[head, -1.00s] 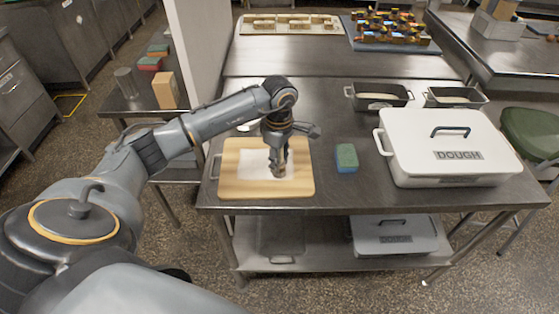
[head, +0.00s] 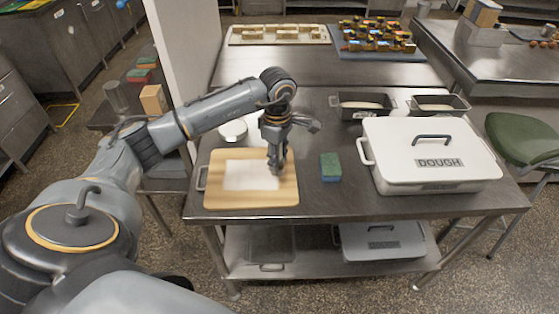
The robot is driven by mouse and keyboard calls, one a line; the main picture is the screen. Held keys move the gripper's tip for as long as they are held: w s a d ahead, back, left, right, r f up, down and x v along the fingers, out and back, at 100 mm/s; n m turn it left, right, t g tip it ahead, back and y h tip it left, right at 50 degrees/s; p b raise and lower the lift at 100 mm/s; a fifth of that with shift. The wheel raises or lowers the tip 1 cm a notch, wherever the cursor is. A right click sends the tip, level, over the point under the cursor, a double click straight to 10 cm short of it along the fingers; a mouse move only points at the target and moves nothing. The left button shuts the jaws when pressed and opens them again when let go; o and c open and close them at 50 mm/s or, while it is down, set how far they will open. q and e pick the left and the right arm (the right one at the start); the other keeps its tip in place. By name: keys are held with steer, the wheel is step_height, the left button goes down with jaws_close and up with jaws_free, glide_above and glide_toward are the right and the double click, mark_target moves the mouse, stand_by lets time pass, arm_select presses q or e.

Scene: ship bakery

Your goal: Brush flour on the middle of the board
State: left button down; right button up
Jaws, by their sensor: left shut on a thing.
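The wooden board (head: 215,198) lies flat on the steel table in the head view. A white, roughly rectangular patch of flour (head: 248,176) covers its middle. My left gripper (head: 275,168) points down over the right part of the board, at the right edge of the white patch. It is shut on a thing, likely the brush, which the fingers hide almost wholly. I cannot tell whether its tip touches the board. My right gripper is not in view.
A green and blue sponge (head: 330,167) lies right of the board, and a white dough box (head: 430,155) stands farther right. A round pale dish (head: 233,131) is behind the board. Two dark loaf tins (head: 361,105) (head: 438,106) stand at the back.

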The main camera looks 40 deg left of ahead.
arm_select(q)
steer(key=shift+w+r+p, duration=0.1)
steer(key=shift+r+p, duration=0.25)
steer(key=shift+r, duration=0.9)
steer(key=shift+d, duration=0.1)
